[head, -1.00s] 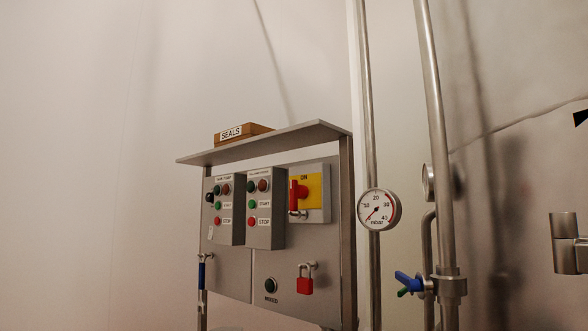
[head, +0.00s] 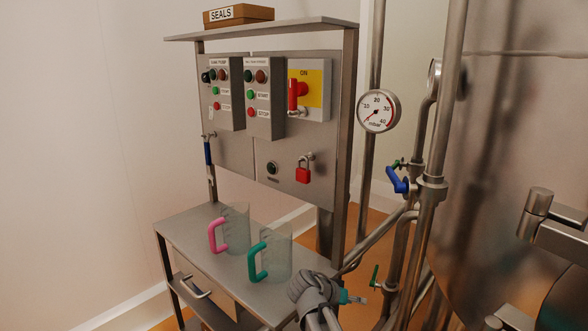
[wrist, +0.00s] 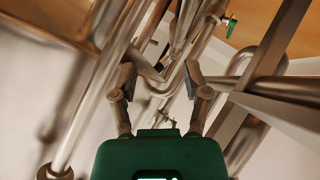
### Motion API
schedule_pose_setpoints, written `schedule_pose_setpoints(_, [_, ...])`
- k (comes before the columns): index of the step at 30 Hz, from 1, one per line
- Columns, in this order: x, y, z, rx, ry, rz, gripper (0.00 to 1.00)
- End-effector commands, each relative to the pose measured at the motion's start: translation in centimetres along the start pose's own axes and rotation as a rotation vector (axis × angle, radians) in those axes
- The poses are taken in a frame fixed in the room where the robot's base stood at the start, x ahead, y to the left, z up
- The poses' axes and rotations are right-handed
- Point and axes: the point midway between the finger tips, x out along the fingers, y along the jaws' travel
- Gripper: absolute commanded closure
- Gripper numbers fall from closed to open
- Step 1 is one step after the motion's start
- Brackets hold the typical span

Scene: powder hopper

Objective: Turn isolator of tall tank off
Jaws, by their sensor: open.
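The isolator (head: 299,92) is a red rotary handle on a yellow plate in a grey box, at the right of the control panel in the head view. Its handle stands upright below the word ON. A small metal fitting shows at the handle's lower end. No tank name can be read on it. A large steel vessel surface (head: 520,130) fills the right side; I cannot tell whether it is the tall tank. My gripper (wrist: 160,78) is open and empty in the wrist view, facing pipework. The isolator is not recognisable there, and the gripper is apart from it.
A red padlock (head: 303,174) hangs below the isolator. Two button boxes (head: 262,95) sit to its left. A bench (head: 190,222) below carries jugs with pink (head: 218,236) and teal (head: 257,262) handles. A gauge (head: 378,111) and pipes stand to the right.

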Motion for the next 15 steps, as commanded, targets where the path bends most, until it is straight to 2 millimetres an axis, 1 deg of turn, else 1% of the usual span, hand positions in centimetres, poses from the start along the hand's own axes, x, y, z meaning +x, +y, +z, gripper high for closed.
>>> schedule_pose_setpoints(1, [-1.7,0.7,-1.9,0.014,0.03,0.01,0.4])
schedule_pose_setpoints(11, [-9.2,2.3,-9.4,0.127,0.236,0.063,0.4])
schedule_pose_setpoints(15, [-12.7,2.9,-12.4,0.177,0.329,0.072,0.4])
